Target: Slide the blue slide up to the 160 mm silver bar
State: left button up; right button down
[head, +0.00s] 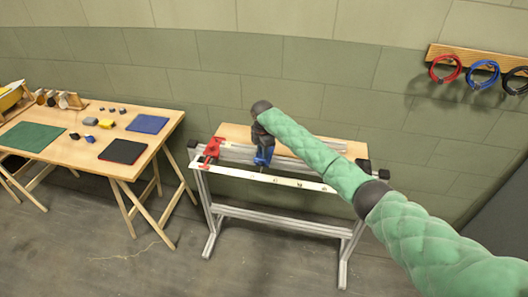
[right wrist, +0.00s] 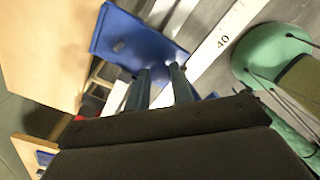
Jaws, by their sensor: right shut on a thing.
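The blue slide (head: 264,157) sits on the metal rail of the narrow bench, a little right of a red clamp-like part. My right gripper (head: 262,144) comes down on it from above and is shut on it. In the right wrist view the two fingers (right wrist: 160,88) stand against the blue slide (right wrist: 125,38). A white scale (head: 287,182) runs along the front of the rail, with small marks on it; the number 40 shows in the right wrist view. I cannot make out which mark is the 160 mm silver bar. My left gripper is not in view.
The red part (head: 212,149) stands at the rail's left end. Black end pieces (head: 363,165) cap the rail at the right. A wooden table (head: 90,150) with mats and small parts stands at the left. Coiled cables (head: 484,73) hang on the wall.

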jog(key=c, duration=1.2)
grip_release()
jog(key=shift+r, duration=0.45)
notch_tip(320, 180, up, 6)
jog(key=b, duration=0.2)
jog(key=shift+f+b, duration=0.2)
jog(key=shift+b, duration=0.1)
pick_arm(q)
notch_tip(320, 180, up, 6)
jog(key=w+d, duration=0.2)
pick_arm(e)
jog(key=shift+r, duration=0.7)
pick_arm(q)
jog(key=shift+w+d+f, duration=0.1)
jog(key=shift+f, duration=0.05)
